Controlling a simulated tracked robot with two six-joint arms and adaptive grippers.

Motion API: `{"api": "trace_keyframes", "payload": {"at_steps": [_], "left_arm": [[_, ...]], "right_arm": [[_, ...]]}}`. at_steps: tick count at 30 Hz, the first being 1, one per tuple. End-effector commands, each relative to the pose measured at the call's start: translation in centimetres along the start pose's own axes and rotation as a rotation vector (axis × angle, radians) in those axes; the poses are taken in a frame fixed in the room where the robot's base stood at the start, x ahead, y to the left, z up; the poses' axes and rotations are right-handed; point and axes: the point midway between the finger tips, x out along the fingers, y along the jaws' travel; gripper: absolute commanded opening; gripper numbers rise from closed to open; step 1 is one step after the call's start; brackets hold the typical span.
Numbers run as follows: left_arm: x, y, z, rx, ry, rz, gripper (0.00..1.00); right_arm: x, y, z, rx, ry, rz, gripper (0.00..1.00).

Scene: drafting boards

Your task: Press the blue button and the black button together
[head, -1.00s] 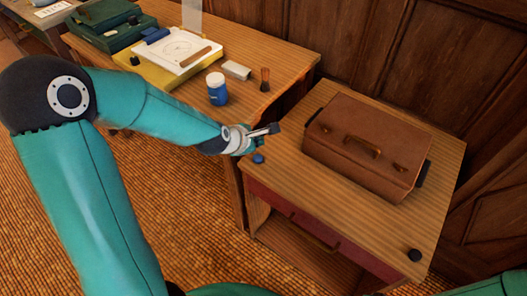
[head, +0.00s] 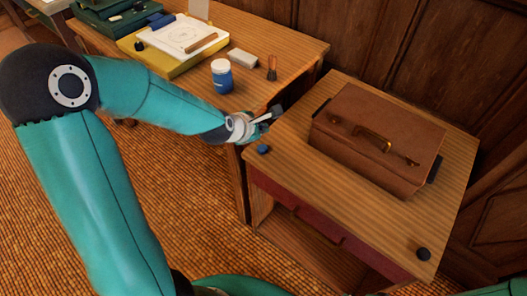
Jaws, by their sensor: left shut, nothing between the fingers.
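The blue button (head: 263,149) sits on the near left corner of the small wooden cabinet top. The black button (head: 423,254) sits on the same top at its near right corner. My left gripper (head: 275,112) is shut and empty, a little above and behind the blue button in the picture, apart from it. My right gripper is not in view; part of a teal arm link of mine shows at the bottom edge.
A brown case (head: 375,148) fills the back middle of the cabinet top (head: 330,210). The desk at left holds a blue jar (head: 221,75), a white block (head: 243,58), a brush (head: 271,68) and a yellow-based drawing board (head: 160,66).

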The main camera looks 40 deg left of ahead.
Motion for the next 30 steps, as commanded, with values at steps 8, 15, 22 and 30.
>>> {"api": "trace_keyframes", "payload": {"at_steps": [8,15,22,30], "left_arm": [[3.0,-2.2,-2.3,-0.001,0.0,0.002,0.0],[3.8,-2.7,-2.8,-0.001,0.0,0.002,0.0],[3.7,-2.7,-2.8,-0.001,0.0,0.001,0.0],[3.7,-2.7,-2.8,-0.001,0.001,0.001,0.0]], "right_arm": [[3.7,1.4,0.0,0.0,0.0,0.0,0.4],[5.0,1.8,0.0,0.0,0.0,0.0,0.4],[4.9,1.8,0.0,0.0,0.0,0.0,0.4],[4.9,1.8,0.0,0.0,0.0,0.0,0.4]]}}
